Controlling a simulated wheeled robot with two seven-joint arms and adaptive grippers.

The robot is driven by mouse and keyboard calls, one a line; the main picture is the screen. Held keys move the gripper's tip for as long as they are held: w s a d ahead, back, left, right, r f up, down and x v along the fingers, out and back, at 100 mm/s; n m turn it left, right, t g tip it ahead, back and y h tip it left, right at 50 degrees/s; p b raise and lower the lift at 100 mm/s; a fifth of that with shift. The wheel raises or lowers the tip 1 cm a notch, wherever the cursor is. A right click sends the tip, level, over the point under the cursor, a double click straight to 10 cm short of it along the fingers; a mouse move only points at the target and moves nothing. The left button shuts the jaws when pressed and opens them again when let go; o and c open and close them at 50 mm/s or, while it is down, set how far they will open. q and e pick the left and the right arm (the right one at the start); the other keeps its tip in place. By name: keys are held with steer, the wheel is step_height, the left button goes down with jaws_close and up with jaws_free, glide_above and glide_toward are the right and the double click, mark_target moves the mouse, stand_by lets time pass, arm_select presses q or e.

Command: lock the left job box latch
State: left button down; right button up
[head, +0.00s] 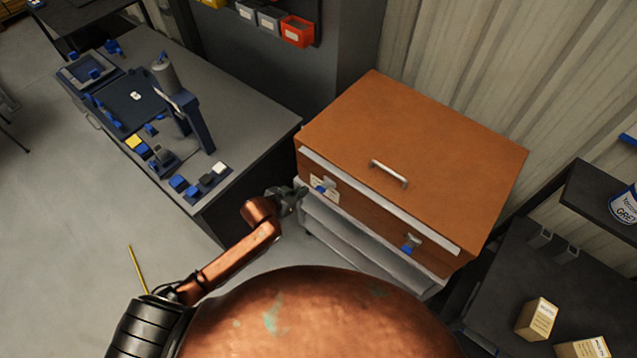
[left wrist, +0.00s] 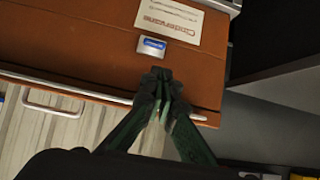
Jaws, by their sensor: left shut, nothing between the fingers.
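The orange-brown job box (head: 415,150) stands on a grey cart with its lid down. The left latch (head: 321,189), with a blue part, is on the front face, beside a pale label. The right latch (head: 410,243) also has a blue part. My left gripper (head: 300,192) is shut and empty, just left of the left latch. In the left wrist view its closed fingertips (left wrist: 161,74) are right by the blue-and-silver latch (left wrist: 152,46), in front of the box. I cannot tell whether they touch it. My right gripper is in neither view.
A grey workbench (head: 250,120) with blue tools and small parts is at the left. A dark shelf (head: 530,290) with small boxes and a grease tub (head: 624,205) is at the right. A lid handle (head: 389,173) sticks up. A corrugated wall is close behind the box.

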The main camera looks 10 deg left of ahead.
arm_select(q)
steer(key=shift+h, duration=0.4)
steer(key=r, duration=0.1)
steer(key=d+r, duration=0.2)
steer(key=r, duration=0.1)
steer(key=shift+r, duration=0.1)
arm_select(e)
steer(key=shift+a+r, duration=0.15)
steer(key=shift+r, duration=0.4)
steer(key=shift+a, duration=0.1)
arm_select(q)
glide_above(319, 192)
steer(key=w, duration=0.1)
steer(key=f, duration=0.5)
steer(key=shift+w+d+f+p, duration=0.2)
steer(key=shift+d+f+p, duration=0.1)
steer(key=shift+f+p, duration=0.1)
steer(key=shift+s+a+f, duration=0.1)
steer(key=shift+s+f, duration=0.15)
steer(key=shift+f, duration=0.4)
steer(key=shift+s+a+f, duration=0.1)
steer(key=shift+s+f, duration=0.1)
steer(key=shift+f, duration=0.4)
steer(key=shift+s+a+f, duration=0.15)
steer(key=shift+s+f, duration=0.15)
steer(key=shift+f, duration=0.35)
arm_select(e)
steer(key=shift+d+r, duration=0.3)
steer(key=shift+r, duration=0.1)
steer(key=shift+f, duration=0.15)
